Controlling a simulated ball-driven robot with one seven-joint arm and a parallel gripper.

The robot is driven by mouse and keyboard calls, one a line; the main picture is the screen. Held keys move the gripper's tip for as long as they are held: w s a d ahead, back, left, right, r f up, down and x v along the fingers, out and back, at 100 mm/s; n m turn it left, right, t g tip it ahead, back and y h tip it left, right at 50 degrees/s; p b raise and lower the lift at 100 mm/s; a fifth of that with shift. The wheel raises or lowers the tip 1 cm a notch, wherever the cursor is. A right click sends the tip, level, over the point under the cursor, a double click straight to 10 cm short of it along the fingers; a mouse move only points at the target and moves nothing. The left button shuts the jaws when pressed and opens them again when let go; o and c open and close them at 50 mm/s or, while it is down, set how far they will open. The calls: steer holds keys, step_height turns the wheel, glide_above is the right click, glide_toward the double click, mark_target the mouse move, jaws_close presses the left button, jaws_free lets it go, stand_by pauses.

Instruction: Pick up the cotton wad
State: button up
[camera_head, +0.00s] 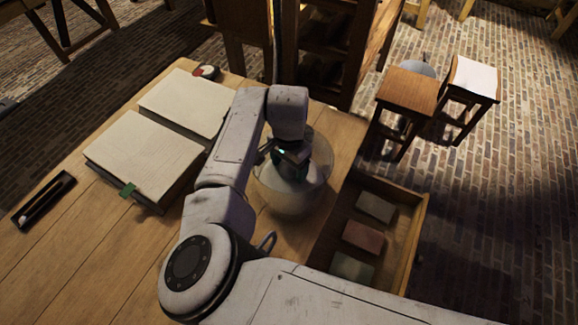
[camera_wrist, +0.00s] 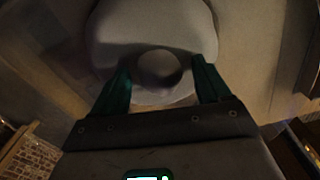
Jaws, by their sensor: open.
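I cannot make out a cotton wad for certain in either view. A clear, round glass jar (camera_head: 292,195) stands on the wooden table under my gripper (camera_head: 291,160). In the wrist view the two green fingers of my gripper (camera_wrist: 161,70) are apart. Between them is a round, grey, knob-like thing (camera_wrist: 158,68) in front of a wider pale rounded shape (camera_wrist: 150,25). I cannot tell whether either is cotton or part of the jar. No grip on anything shows. My arm hides part of the jar in the head view.
Two thick pale books (camera_head: 147,155) lie left of my arm on the table (camera_head: 85,235). A black tray (camera_head: 45,200) is at far left and a small red-and-white round thing (camera_head: 206,71) at the back. An open drawer (camera_head: 405,235) with several blocks juts out right. Stools (camera_head: 408,90) stand beyond.

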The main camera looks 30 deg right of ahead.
steer(key=shift+c, duration=0.3)
steer(key=c, duration=1)
steer(key=shift+r, duration=0.1)
steer(key=shift+r, duration=0.55)
steer(key=s+d+r, duration=0.2)
steer(key=s+r, duration=0.2)
steer(key=s+d+r+b, duration=0.1)
steer(key=s+d+r, duration=0.1)
steer(key=s+r, duration=0.2)
steer(key=s+d+r, duration=0.2)
steer(key=s+r, duration=0.1)
steer(key=s, duration=0.1)
steer(key=shift+s+r+b, duration=0.35)
steer(key=shift+r+b, duration=0.05)
